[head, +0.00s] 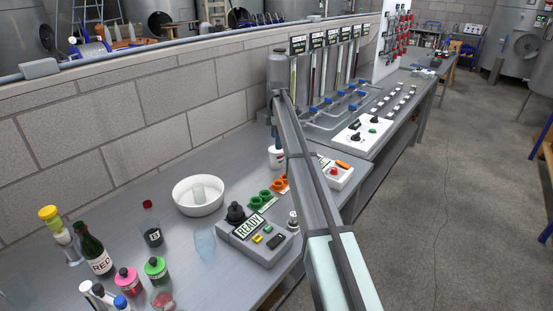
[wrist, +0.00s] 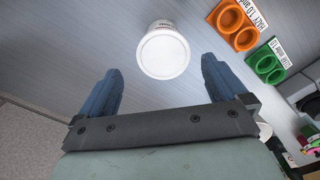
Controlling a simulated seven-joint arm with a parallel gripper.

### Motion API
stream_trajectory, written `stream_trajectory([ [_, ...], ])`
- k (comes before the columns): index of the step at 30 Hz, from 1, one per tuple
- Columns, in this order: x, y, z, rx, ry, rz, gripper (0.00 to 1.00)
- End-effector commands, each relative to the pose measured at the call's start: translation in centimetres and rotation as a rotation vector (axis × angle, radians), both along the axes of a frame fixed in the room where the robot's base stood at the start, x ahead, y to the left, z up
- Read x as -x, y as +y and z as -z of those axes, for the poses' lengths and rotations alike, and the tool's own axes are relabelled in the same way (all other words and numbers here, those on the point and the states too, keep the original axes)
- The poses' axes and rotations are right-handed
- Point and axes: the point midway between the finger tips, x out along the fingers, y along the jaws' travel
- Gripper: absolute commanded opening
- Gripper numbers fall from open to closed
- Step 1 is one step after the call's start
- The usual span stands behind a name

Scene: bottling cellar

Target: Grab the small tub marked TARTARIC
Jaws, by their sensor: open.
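A small white tub (wrist: 164,52) with a round pale lid is in the wrist view, just beyond the fingertips and roughly centred between them. In the head view the tub (head: 276,160) stands on the bench near the wall, partly hidden by my arm; its lettering is too small to read. My gripper (wrist: 161,70) is open, with its blue fingers apart and nothing between them. In the head view my gripper (head: 278,143) points down close above the tub, and the fingers are mostly hidden.
Orange double rings (head: 280,184) and green double rings (head: 259,198) lie close by on the bench. A white bowl (head: 186,208) holding a clear vessel stands to the left. A READY control box (head: 262,245) is in front.

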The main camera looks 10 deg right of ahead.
Motion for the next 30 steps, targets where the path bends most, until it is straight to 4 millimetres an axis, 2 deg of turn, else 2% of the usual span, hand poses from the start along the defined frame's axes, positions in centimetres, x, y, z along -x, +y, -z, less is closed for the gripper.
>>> stream_trajectory([
  [1,0.1,0.0,0.6,0.0,0.001,0.0,0.99],
  [11,0.3,0.0,2.7,0.0,0.0,0.0,0.99],
  [19,0.5,0.1,6.1,0.0,0.001,0.001,0.99],
  [28,0.5,0.1,6.5,0.0,-0.001,0.001,0.99],
  [30,0.5,0.1,6.5,0.0,-0.001,0.001,0.92],
])
